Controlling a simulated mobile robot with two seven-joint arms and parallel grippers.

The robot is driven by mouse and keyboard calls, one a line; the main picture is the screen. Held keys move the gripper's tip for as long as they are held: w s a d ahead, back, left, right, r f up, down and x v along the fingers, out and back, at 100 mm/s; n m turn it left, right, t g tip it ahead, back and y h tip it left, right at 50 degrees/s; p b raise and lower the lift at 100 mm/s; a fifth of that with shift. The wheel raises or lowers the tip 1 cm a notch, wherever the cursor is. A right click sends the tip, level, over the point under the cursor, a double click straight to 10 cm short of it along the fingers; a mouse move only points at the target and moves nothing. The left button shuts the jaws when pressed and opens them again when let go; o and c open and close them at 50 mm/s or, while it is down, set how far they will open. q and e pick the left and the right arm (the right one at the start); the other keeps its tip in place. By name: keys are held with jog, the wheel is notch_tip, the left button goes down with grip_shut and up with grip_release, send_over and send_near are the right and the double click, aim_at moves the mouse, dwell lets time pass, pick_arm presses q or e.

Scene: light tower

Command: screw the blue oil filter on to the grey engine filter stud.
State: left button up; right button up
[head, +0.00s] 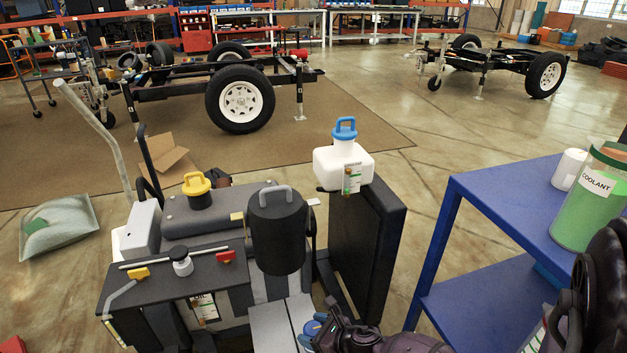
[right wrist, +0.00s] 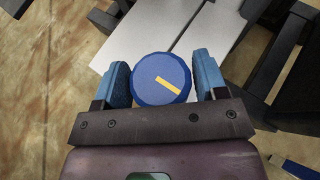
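The blue oil filter (head: 313,327) shows at the bottom of the head view, low beside the grey engine (head: 210,222). In the right wrist view the filter (right wrist: 160,78) is a round blue end with a yellow stripe. In the head view the right gripper (head: 316,337) is partly cut off by the lower edge. I cannot make out the grey filter stud; the filter or engine parts may hide it. My left gripper is not in view.
A black canister (head: 278,232) and a dark radiator (head: 368,255) stand close to the gripper. A white bottle with a blue cap (head: 343,165) sits above the radiator. A blue shelf (head: 505,200) with a green coolant jug (head: 587,212) is at the right.

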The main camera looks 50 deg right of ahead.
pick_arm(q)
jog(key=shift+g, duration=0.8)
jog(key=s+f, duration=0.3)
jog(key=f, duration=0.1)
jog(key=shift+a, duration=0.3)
pick_arm(e)
jog(key=o, duration=0.4)
jog(key=shift+s+f, duration=0.35)
jog(key=shift+f, duration=0.2)
jog(key=shift+c, duration=0.2)
jog(key=shift+s+d+r+p, duration=0.1)
jog(key=shift+s+r+p, duration=0.2)
jog(key=shift+s+r, duration=0.2)
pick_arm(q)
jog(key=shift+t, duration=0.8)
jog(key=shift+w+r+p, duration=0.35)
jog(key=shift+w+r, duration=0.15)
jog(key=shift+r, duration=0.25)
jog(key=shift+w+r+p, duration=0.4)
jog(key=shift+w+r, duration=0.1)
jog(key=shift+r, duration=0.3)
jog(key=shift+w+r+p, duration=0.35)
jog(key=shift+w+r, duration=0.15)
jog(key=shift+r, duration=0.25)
pick_arm(e)
jog(key=v, duration=0.9)
jog(key=shift+r, duration=0.35)
